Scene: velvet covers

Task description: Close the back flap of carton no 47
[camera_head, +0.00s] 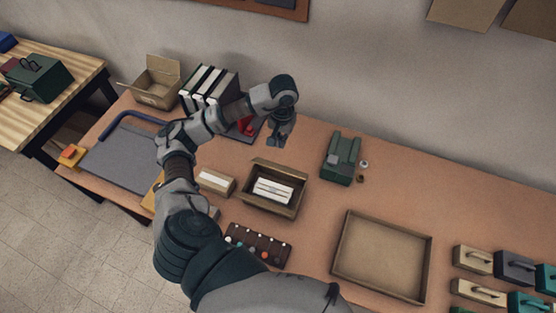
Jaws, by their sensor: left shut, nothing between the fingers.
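A small brown carton (259,201) stands open in the middle of the table, with white packets (273,190) inside. Its back flap (282,168) stands raised along the far edge. Another open carton (155,91), with raised flaps, stands at the back left of the table. No number is readable on either, so I cannot tell which is no 47. My left gripper (279,141) is shut and empty, pointing down behind the middle carton and apart from its flap. My right gripper is not in view.
White binders (204,86) stand behind my left arm. A green device (341,158) and a shallow tray (381,256) lie to the right. Several handled boxes (472,260) fill the right end. A dark rack (258,245) lies in front of the middle carton.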

